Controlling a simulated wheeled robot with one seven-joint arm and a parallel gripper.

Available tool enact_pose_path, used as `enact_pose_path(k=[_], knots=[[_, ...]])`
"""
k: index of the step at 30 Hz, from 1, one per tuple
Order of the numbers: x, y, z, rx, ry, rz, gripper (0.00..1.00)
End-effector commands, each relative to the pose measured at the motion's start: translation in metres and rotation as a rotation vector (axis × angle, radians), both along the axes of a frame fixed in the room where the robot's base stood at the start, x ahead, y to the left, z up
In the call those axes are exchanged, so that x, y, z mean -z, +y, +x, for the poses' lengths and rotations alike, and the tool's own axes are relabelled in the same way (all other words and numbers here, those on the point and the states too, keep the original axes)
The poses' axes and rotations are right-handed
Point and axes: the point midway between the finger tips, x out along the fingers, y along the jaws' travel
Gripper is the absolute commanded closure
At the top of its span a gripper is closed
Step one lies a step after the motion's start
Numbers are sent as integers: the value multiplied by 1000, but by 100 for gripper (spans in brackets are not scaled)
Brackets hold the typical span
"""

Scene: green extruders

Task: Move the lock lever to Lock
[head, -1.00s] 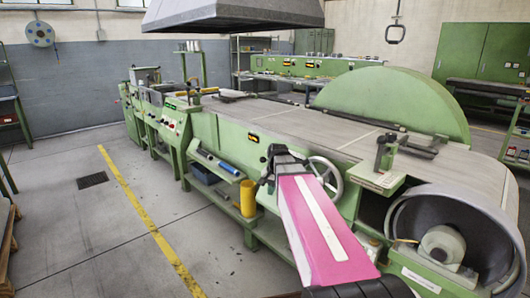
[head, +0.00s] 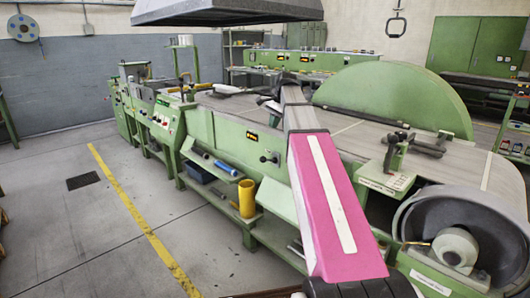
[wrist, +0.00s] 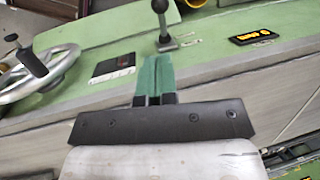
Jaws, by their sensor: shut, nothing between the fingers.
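The lever (wrist: 162,22) has a dark round knob on a thin shaft and rises from a small grey base on the green side panel, at the top middle of the wrist view. Small marks beside its base are too small to read. In the head view a small dark lever (head: 269,158) shows on the green machine's side, left of my arm. My gripper (wrist: 154,62) has green fingertips pressed together, empty, pointing toward the lever base with a gap between. In the head view its fingers are not clear.
A handwheel (wrist: 38,72) with a dark handle stands left of the lever in the wrist view. A black and yellow label (wrist: 254,36) lies to the right, and a dark plate (wrist: 118,65) lies near the fingertips. A clamp-like fixture (head: 398,150) stands right of my arm.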

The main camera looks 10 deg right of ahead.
Motion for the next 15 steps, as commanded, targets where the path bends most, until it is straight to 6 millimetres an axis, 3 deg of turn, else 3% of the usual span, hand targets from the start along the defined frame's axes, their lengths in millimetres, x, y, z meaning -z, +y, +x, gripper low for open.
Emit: enact_pose_path(k=[15], knots=[[4,1,0,4,2,1,100]])
